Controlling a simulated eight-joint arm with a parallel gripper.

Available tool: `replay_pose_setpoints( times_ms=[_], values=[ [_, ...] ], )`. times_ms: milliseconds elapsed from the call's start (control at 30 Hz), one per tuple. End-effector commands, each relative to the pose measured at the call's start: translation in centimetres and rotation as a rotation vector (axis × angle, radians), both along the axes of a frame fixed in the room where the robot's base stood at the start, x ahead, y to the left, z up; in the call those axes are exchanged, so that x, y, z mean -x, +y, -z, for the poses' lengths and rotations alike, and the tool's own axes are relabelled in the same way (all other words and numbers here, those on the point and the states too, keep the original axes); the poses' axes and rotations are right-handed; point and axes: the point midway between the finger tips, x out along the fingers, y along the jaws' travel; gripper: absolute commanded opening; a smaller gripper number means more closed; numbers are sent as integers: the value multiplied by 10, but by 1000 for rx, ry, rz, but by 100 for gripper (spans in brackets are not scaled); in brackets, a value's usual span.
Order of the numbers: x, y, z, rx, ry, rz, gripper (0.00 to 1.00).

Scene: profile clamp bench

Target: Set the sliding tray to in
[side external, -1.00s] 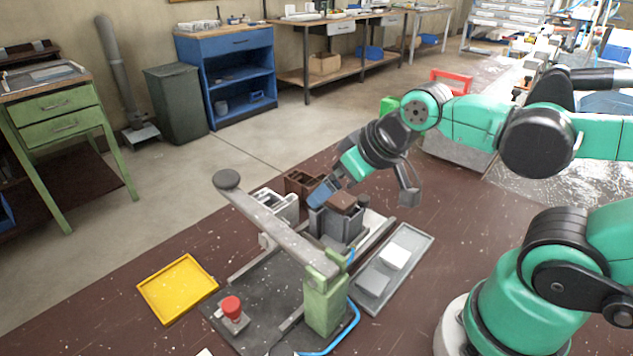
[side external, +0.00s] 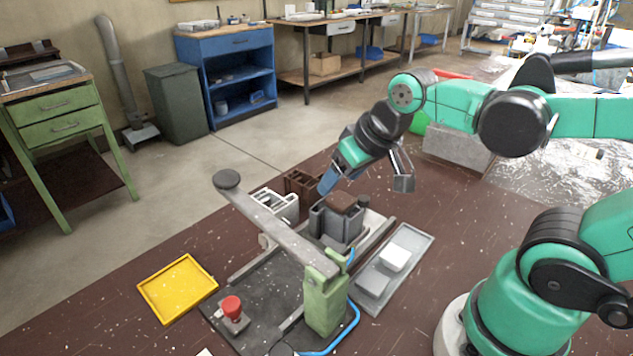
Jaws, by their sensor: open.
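My gripper (side external: 366,181) is open and empty, tilted down above the far end of the clamp bench. Its blue-tipped left finger is above and behind a grey block holder (side external: 338,227) with a brown block (side external: 342,202) on top. The holder stands between two pale rails (side external: 375,235) on the dark base plate (side external: 262,292). It may be the sliding tray, but I cannot tell for certain, nor its exact position along the rails. A long grey lever (side external: 275,225) with a black knob crosses in front of it from a green post (side external: 325,303) and hides part of the rails.
A grey tray (side external: 413,256) holding a white and a grey block lies right of the bench. A yellow tray (side external: 178,289) lies at the left. A red button (side external: 232,308) stands at the front. Brown bins (side external: 300,182) and a pale slotted part (side external: 277,205) are behind the lever.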

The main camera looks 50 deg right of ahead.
Motion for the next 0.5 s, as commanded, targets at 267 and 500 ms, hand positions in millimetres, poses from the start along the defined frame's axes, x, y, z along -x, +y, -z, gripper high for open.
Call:
replay_pose_setpoints(
  times_ms=[267, 500],
  values=[
    [-20, -61, 18, -123, 301, 394, 65],
    [-22, -94, 39, -191, 461, 609, 65]
  ],
)
